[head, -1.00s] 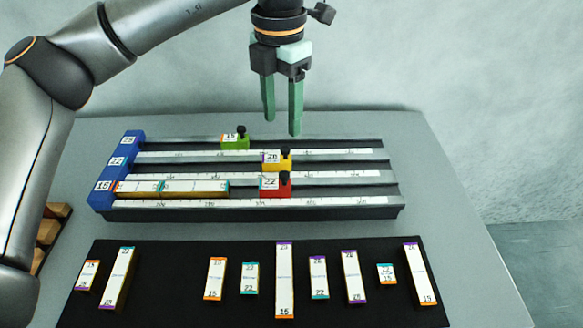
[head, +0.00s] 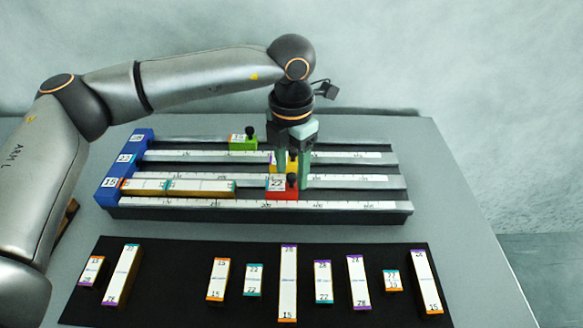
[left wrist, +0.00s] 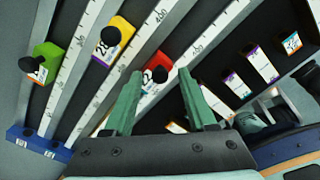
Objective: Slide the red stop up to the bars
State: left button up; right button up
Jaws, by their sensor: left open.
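The red stop (head: 283,194) with a black knob sits in the front channel of the rack. Two bars (head: 200,188) lie end to end in that channel against the blue end block (head: 110,190). A clear gap separates the bars from the stop. My left gripper (head: 290,178) is open and lowered over the red stop. In the left wrist view the red stop (left wrist: 150,88) and its knob show between the two green fingertips (left wrist: 159,72); I cannot tell whether they touch it. My right gripper is not in view.
The yellow stop (left wrist: 118,30) stands in the middle channel close behind, partly hidden by the gripper in the head view. The green stop (head: 243,143) is in the back channel. A black mat (head: 170,290) with several loose bars lies in front of the rack.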

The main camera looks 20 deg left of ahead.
pick_arm(q)
jog(key=shift+f, duration=0.15)
grip_shut()
dwell(0.4)
dwell(1.0)
